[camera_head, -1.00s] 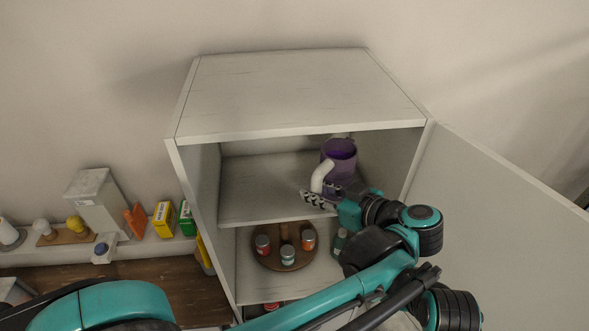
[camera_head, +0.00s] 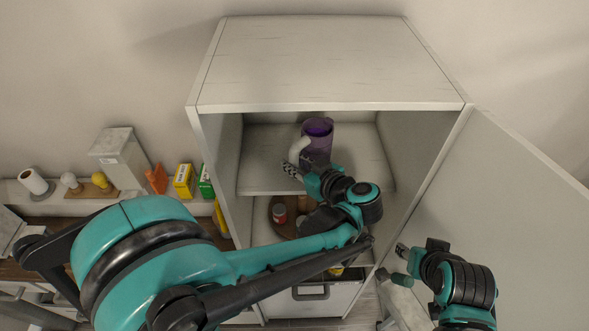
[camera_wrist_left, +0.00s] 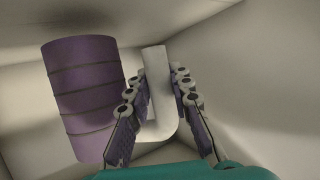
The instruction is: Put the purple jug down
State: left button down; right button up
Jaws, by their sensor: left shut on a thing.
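The purple jug (camera_head: 317,147) is upright inside the cabinet's upper compartment, over its shelf (camera_head: 262,172). I cannot tell whether its base touches the shelf. My left gripper (camera_head: 296,170) reaches in from the front and is shut on the jug's pale handle. In the left wrist view, the ribbed purple body (camera_wrist_left: 82,98) stands left of the fingers, and the white handle (camera_wrist_left: 157,95) is between them (camera_wrist_left: 157,100). My right gripper (camera_head: 398,264) is outside the cabinet, near the open door, with its fingertips apart and empty.
The cabinet (camera_head: 325,65) has side walls and a door (camera_head: 500,200) swung open to the right. Below the shelf, a round wooden tray holds a red-labelled jar (camera_head: 279,214), partly hidden by my arm. Boxes (camera_head: 184,181) and a paper roll (camera_head: 33,182) stand at the left.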

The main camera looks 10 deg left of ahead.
pick_arm(q)
notch_tip(320, 180, down, 2)
jog(key=shift+f, duration=0.2)
jog(key=shift+w+f, duration=0.2)
jog(key=shift+f, duration=0.05)
jog(key=shift+s, duration=0.1)
jog(key=c, duration=1.7)
grip_release()
jog(key=shift+s+f, duration=0.1)
jog(key=o, duration=0.3)
jog(key=shift+o, duration=0.2)
jog(key=shift+r, duration=0.25)
